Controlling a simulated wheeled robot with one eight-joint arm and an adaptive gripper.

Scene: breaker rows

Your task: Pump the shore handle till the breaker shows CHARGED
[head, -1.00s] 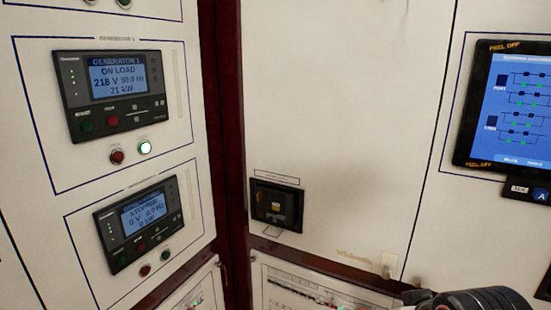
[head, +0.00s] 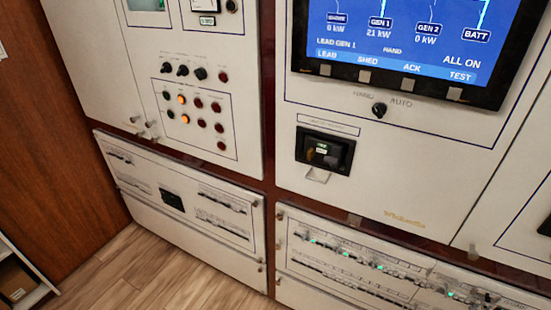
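A black breaker (head: 324,152) is set in the white panel right of centre, below the big screen. No word CHARGED is legible. A smaller black unit (head: 171,199) sits in the lower left panel. My gripper is not in view.
The blue screen (head: 410,40) reads 0 kW for shore and 21 kW for GEN 1. A HAND/AUTO knob (head: 379,109) is below it. Knobs and lamps fill the left panel (head: 192,110). Breaker rows (head: 385,265) run low right. Wooden floor (head: 150,270) is clear at lower left.

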